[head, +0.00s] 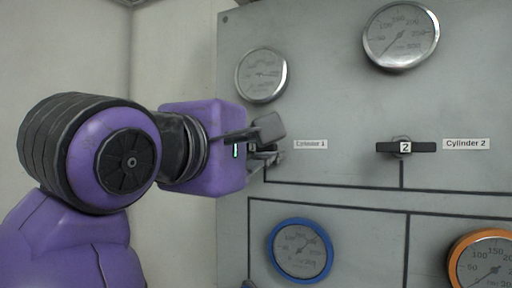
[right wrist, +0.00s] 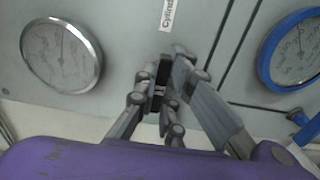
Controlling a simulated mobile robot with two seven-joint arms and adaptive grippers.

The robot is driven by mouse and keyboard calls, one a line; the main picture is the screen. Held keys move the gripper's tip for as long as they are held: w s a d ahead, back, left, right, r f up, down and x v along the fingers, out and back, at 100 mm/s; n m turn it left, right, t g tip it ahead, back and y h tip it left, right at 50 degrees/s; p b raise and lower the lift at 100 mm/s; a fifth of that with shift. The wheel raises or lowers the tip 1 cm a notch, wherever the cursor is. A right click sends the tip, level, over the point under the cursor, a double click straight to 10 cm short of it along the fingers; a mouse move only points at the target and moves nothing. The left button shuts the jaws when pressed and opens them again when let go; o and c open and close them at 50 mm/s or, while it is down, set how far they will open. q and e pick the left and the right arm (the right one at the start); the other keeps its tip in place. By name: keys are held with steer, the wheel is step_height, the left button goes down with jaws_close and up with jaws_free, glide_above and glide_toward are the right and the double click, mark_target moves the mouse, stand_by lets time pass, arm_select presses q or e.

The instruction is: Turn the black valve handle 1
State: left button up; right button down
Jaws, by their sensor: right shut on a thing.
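The black valve handle 1 is mostly hidden behind my right gripper (head: 268,142) in the head view. In the right wrist view, a small dark part of handle 1 (right wrist: 159,89) shows between the fingers of my right gripper (right wrist: 168,72), which are closed around it at the panel. The label "Cylinder 1" (head: 310,144) sits just right of the gripper. My left gripper is in neither view.
The grey panel (head: 340,110) carries a second black handle marked 2 (head: 405,148) to the right. Silver-rimmed gauges (head: 262,75) (head: 401,36) are above. A blue-rimmed gauge (head: 301,250) and an orange-rimmed gauge (head: 484,262) are below. A pale wall (head: 175,60) is at left.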

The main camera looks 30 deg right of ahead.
steer(key=c, duration=1.8)
jaws_free()
steer(key=shift+c, duration=0.2)
steer(key=v, duration=1.2)
